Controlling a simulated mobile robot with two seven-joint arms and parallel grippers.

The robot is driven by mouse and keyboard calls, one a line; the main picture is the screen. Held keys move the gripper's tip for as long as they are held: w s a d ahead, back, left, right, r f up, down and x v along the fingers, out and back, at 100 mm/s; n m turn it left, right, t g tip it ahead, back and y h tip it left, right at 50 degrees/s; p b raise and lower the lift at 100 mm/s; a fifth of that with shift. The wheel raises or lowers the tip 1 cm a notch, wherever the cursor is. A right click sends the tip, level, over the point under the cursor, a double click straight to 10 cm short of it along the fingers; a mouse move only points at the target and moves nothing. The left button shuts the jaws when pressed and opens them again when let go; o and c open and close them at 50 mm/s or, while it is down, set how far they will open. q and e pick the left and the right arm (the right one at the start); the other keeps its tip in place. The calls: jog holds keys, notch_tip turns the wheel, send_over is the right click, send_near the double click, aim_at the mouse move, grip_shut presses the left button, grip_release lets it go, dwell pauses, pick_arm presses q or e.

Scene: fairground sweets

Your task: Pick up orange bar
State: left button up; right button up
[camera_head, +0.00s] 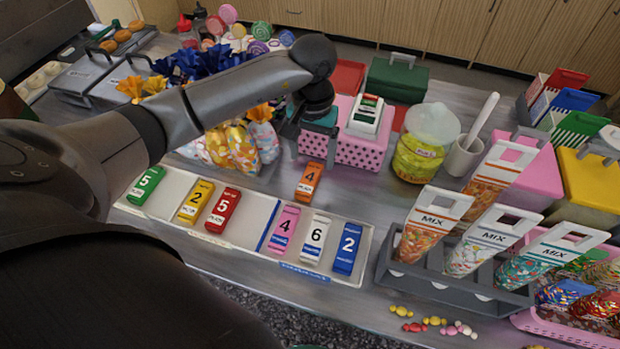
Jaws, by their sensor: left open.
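The orange bar (309,182), marked 4, is just behind the long white tray (255,196), near its back edge. I cannot tell whether it touches the tray. My left gripper (318,150) points down right behind and above the orange bar, with its jaws open. Its fingertips are hard to make out, and I cannot tell whether they touch the bar. My right gripper is not in view.
The tray holds green (147,185), yellow (195,201), red (223,210), pink (284,228), white (314,242) and blue (347,248) bars. A pink dotted box (370,152) stands right of my gripper. A grey rack (455,288) of sweet packs stands front right.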

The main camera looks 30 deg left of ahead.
aim_at(310, 178)
pick_arm(q)
jog(key=shift+s+a+f, duration=0.1)
jog(key=shift+f, duration=1.55)
jog(key=shift+s+a+f, duration=0.1)
jog(key=shift+f, duration=1.55)
grip_shut()
